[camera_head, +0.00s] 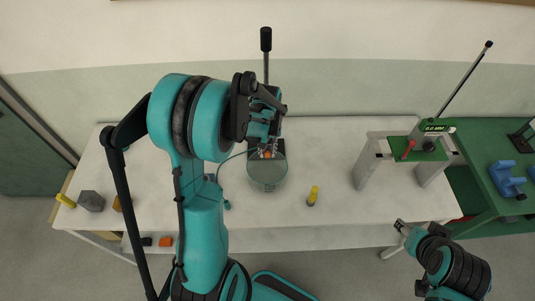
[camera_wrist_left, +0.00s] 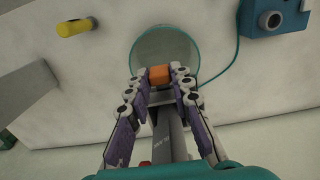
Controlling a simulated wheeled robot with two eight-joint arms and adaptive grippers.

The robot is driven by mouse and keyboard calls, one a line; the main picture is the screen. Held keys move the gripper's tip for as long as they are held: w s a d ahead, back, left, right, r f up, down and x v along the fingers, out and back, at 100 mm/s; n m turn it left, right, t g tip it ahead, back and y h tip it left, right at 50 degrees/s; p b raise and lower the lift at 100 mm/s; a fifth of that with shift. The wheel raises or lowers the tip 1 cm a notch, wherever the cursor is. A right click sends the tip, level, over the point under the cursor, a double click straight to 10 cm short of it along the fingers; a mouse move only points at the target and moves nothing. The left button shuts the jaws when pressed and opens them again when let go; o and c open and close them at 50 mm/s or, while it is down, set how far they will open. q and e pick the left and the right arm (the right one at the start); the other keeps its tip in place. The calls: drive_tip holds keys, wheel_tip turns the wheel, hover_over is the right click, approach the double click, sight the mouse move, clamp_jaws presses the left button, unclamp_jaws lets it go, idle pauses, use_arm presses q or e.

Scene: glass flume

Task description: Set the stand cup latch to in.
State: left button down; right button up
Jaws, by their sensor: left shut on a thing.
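The stand's round, translucent greenish cup (camera_head: 268,173) is on the white table, just below my left gripper (camera_head: 266,152) in the head view. A small orange block, seemingly the cup latch (camera_wrist_left: 159,75), lies between the left fingertips at the cup's rim. In the wrist view the cup (camera_wrist_left: 165,45) is just beyond the fingertips (camera_wrist_left: 160,80), which are shut on the orange block. A grey lettered bar (camera_wrist_left: 170,132) runs back between the fingers. My arm hides much of the stand. My right gripper (camera_head: 401,227) is at lower right, away from the cup; its jaws are too small to read.
A yellow-topped piece (camera_head: 312,196) stands right of the cup. A grey frame with a green panel and red lever (camera_head: 408,149) stands further right. A dark cube (camera_head: 91,201) lies at left. A teal box (camera_wrist_left: 273,18) with a cable is near the cup.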

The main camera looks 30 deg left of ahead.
use_arm(q)
drive_tip(key=shift+w+a+r, duration=0.1)
drive_tip(key=c, duration=1.3)
unclamp_jaws()
drive_tip(key=shift+w, duration=0.1)
drive_tip(key=shift+a, duration=0.1)
drive_tip(key=shift+r, duration=0.4)
wheel_tip(320, 180, up, 11)
drive_tip(key=shift+r, duration=0.1)
drive_tip(key=s+d+f+m+t+b, duration=0.2)
drive_tip(key=s+d+f+b, duration=0.1)
drive_tip(key=f+b, duration=0.4)
drive_tip(key=s+d+f+m+t+b, duration=0.2)
drive_tip(key=s+d+f+b, duration=0.2)
drive_tip(key=f+b, duration=0.3)
drive_tip(key=s+d+f+m+t+b, duration=0.2)
drive_tip(key=s+d+f+t+b, duration=0.1)
drive_tip(key=f+b, duration=0.5)
drive_tip(key=shift+s+d+b, duration=0.4)
drive_tip(key=shift+s+b, duration=0.25)
drive_tip(key=shift+b, duration=0.1)
drive_tip(key=shift+s+d+b, duration=0.35)
drive_tip(key=shift+s+b, duration=0.3)
drive_tip(key=shift+b, duration=0.05)
